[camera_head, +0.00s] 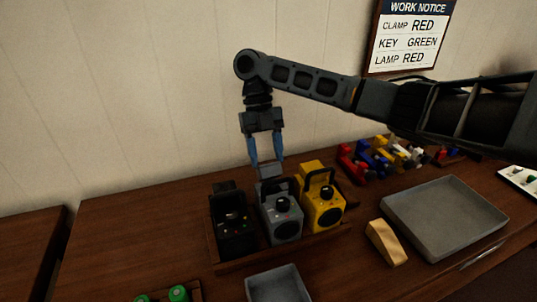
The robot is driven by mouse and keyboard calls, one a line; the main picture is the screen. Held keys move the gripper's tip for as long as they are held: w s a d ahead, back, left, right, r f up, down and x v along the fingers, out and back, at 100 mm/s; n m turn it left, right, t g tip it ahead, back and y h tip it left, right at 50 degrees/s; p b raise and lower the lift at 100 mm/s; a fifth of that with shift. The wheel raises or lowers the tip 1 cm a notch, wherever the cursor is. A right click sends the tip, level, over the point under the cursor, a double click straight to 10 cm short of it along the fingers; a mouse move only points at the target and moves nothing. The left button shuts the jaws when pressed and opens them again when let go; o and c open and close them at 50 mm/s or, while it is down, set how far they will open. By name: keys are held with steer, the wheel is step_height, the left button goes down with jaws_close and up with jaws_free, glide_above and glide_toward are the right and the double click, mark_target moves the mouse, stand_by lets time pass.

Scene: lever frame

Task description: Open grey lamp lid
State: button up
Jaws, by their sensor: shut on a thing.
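The grey lamp (283,225) stands upright in the middle of a row of three lamps, with a dark round knob on its front and a dark handle over its top. My gripper (267,167) points down behind and above it, its blue fingers shut on a small grey piece, which looks like the grey lamp lid (270,172). The lid appears raised at the back of the lamp; how far it is open and the inside of the lamp cannot be made out.
A black lamp (233,228) and a yellow lamp (323,205) stand close on either side in a wooden tray (240,264). A large grey tray (445,218), a tan block (386,242), a grey bin (277,286) and green round things (178,293) lie around. Coloured clamps (380,158) stand behind. A work notice (408,40) hangs above.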

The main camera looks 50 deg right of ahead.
steer(key=shift+w+d+f+g+y, duration=0.15)
steer(key=shift+w+d+g+y, duration=0.2)
steer(key=shift+w+g+y, duration=0.35)
steer(key=shift+s, duration=0.15)
steer(key=o, duration=1.1)
steer(key=shift+f, duration=0.1)
steer(key=s+d+r, duration=0.2)
steer(key=s+r, duration=0.1)
steer(key=s+d+r+b, duration=0.1)
steer(key=s+d+r, duration=0.1)
steer(key=d+r, duration=0.1)
steer(key=s+d+r, duration=0.2)
steer(key=s+r, duration=0.1)
steer(key=r, duration=0.2)
steer(key=shift+s+d+b, duration=0.3)
steer(key=shift+s+d, duration=0.05)
steer(key=shift+d, duration=0.05)
